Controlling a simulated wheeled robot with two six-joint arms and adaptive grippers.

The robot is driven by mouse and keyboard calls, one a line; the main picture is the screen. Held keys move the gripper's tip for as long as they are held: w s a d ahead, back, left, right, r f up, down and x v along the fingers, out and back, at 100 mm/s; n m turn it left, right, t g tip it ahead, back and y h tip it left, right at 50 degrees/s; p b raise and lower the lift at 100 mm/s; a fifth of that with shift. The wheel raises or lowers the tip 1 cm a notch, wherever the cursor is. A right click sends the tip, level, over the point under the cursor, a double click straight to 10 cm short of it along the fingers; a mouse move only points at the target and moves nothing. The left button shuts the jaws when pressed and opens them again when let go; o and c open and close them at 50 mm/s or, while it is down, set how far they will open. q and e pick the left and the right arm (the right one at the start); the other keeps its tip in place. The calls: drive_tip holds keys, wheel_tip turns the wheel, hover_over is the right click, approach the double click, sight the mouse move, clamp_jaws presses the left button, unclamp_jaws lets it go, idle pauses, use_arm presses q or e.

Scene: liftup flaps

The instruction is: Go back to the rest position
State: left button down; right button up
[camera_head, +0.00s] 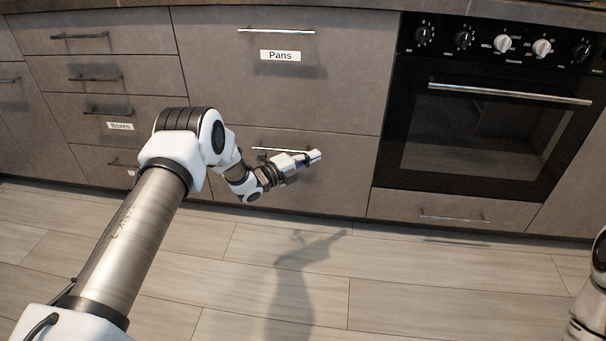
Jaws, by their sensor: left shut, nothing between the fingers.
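My left arm reaches in from the lower left. Its gripper (314,157) is shut and empty in front of the lower wide drawer (340,185), beside that drawer's handle. I cannot tell whether it touches the handle. The drawer looks closed. Only part of my right arm shows at the right edge, and its gripper is out of view.
Above is a closed drawer labelled Pans (340,95). Closed narrower drawers, one labelled Boxes (120,126), stand at the left. A black oven (480,130) with its door shut is at the right. The wooden floor (400,280) in front is clear.

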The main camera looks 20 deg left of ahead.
use_arm(q)
drive_tip(key=a+p+v, duration=0.1)
drive_tip(key=p+v, duration=0.3)
drive_tip(key=v, duration=0.4)
drive_tip(key=s+d+f+g, duration=0.2)
drive_tip(key=s+d+f, duration=0.2)
drive_tip(key=d, duration=0.6)
drive_tip(key=s+d+f+n+g+y, duration=0.35)
drive_tip(key=s+f+n, duration=0.5)
drive_tip(key=s, duration=0.35)
drive_tip(key=s+a+f+n+g+y, duration=0.25)
drive_tip(key=s+n+g, duration=0.4)
drive_tip(key=s, duration=0.75)
drive_tip(key=s+a+f+n+g+y, duration=0.2)
drive_tip(key=s+n+g+y, duration=0.15)
drive_tip(key=s+n, duration=0.75)
wheel_tip(320, 180, up, 37)
drive_tip(key=s+m+p, duration=0.1)
drive_tip(key=s+p, duration=0.1)
drive_tip(key=p, duration=3.4)
drive_tip(key=shift+d+m+h, duration=0.3)
drive_tip(key=shift+h, duration=0.05)
